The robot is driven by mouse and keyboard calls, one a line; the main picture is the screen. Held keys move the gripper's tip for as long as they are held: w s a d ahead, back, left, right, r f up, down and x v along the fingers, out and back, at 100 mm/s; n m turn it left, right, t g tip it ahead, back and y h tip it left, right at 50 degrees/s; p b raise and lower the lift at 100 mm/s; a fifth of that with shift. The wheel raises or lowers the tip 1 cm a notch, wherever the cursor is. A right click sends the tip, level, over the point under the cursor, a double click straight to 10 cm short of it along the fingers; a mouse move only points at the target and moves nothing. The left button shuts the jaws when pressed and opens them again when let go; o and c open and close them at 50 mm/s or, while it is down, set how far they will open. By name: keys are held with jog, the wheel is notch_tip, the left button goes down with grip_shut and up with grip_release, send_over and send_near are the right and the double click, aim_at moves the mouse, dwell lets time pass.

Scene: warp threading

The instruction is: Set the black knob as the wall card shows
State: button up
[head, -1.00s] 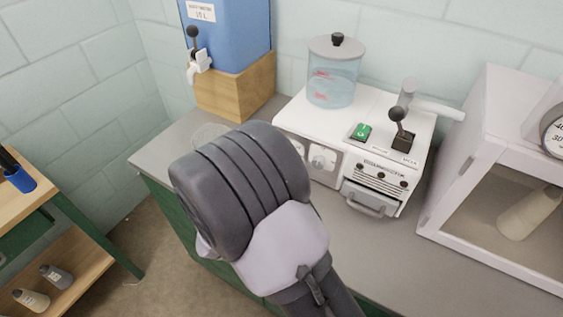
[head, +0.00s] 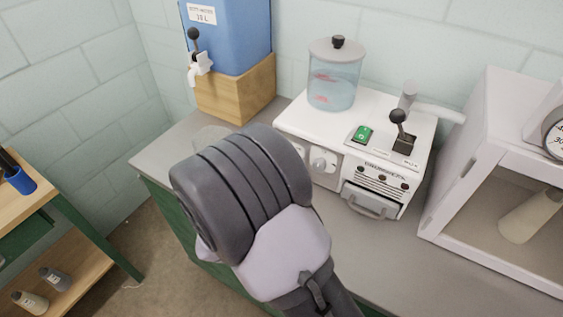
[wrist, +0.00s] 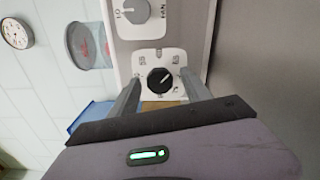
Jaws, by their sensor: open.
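The black knob (wrist: 160,80) shows in the wrist view on a white plate with small printed marks around it. A thin pale pointer line crosses its face. My gripper (wrist: 161,84) is open, with one finger on the left and one on the right of the knob. I cannot tell whether either finger touches it. In the head view my arm hides the black knob and my gripper. The white machine (head: 292,125) carrying the knobs stands on the grey counter. The wall card is not in view.
A pale knob (wrist: 135,10) sits beside the black one; it also shows in the head view (head: 320,163). A clear jar (head: 333,85), green switch (head: 362,134) and black lever (head: 399,128) are on the machine. A blue tank (head: 228,35) stands behind left, a white cabinet (head: 455,165) right.

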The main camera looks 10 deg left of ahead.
jog(key=p+v, duration=0.5)
jog(key=v, duration=1.2)
jog(key=shift+s, duration=0.2)
jog(key=shift+a, duration=0.1)
jog(key=s+d+r+m+g+h, duration=0.1)
jog(key=d+r+m+g, duration=0.3)
jog(key=d, duration=0.4)
jog(key=d+r+m+g+h, duration=0.1)
jog(key=d+m+g, duration=0.4)
jog(key=d, duration=0.4)
jog(key=s+d+r+m+g+h, duration=0.1)
jog(key=d+r+m+g, duration=0.2)
jog(key=d+g, duration=0.4)
jog(key=s+d+r+m+y, duration=0.2)
jog(key=s+d+m+y, duration=0.2)
jog(key=s+y, duration=0.2)
notch_tip(320, 180, up, 6)
jog(key=a+m+t+y, duration=0.1)
jog(key=m+t+y, duration=0.3)
jog(key=shift+a+m+t+y, duration=0.35)
jog(key=shift+m+t+y, duration=0.05)
jog(key=shift+w, duration=0.15)
